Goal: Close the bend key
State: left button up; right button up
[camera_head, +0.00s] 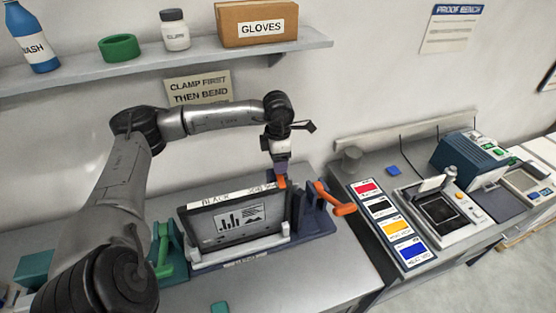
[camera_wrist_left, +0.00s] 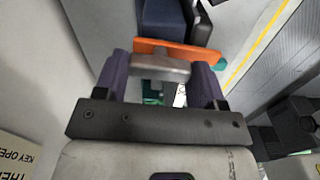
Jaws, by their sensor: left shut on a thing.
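The bend fixture, with a purple block (camera_head: 315,222) at its right end, stands on the bench. An orange lever with a rounded end (camera_head: 344,209) sticks out to the right from that block. A grey-framed plate with a bar chart (camera_head: 240,218) stands upright in the fixture. My left gripper (camera_head: 281,177) points down at the plate's upper right corner, shut on an orange piece (camera_head: 282,182), which I take for the bend key. In the left wrist view an orange bar (camera_wrist_left: 185,53) crosses at the fingertips. My right gripper is not in view.
A green clamp handle (camera_head: 164,252) stands at the fixture's left end. A shelf (camera_head: 130,68) with a box and bottles runs above. To the right are colour cards (camera_head: 384,223) and a machine (camera_head: 440,210). The bench front is mostly clear.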

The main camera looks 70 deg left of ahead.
pick_arm(q)
jog(key=shift+r+n, duration=0.1)
jog(key=shift+n, duration=0.5)
jog(key=o, duration=1.3)
jog(key=shift+r+p, duration=0.75)
jog(key=shift+r, duration=6.1)
jog(key=shift+s, duration=0.1)
